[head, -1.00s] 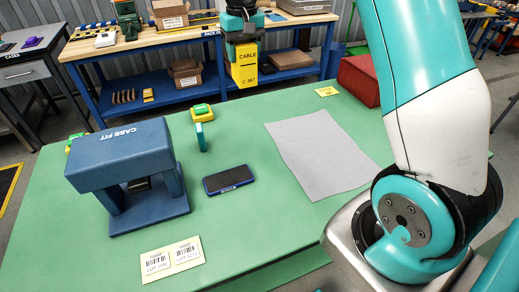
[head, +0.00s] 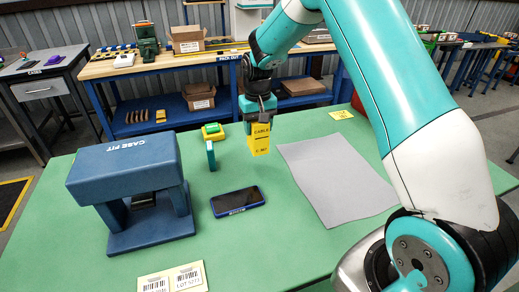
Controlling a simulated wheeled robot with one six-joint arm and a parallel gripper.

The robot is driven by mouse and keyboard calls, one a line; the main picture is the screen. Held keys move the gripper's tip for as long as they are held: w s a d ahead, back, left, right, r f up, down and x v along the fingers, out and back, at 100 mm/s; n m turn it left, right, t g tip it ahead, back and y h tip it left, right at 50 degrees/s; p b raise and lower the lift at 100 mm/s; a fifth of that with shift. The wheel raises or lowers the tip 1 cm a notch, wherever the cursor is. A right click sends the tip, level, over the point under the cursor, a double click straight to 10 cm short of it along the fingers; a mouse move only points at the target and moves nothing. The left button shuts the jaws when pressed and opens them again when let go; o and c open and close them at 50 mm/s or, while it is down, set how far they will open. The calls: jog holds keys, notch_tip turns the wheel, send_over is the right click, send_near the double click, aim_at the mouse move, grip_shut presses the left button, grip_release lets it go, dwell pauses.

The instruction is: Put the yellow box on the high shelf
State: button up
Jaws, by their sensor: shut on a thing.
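The yellow box (head: 259,145), marked CABLE, hangs upright under my gripper (head: 259,118) in the head view. My gripper is shut on its upper end, and the fingers hide that part. The box appears over the far part of the green table, left of the grey sheet; I cannot tell its height above the table. A blue stand (head: 125,168) marked CASE FIT has a raised slab on legs, left of the box. No surface is labelled as the high shelf; a pale shelf unit (head: 250,18) shows partly at the top, behind my arm.
A phone (head: 238,201) lies on the green table (head: 285,238). A teal upright piece (head: 211,156) and a yellow-green item (head: 212,131) stand left of the box. The grey sheet (head: 335,180) lies flat at right. A wooden workbench (head: 110,68) with cartons stands behind.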

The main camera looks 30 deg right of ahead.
aim_at(258, 150)
notch_tip(258, 150, down, 9)
jog(key=shift+r+p, duration=0.1)
jog(key=shift+p, duration=0.55)
jog(key=o, duration=1)
jog(key=shift+f, duration=0.2)
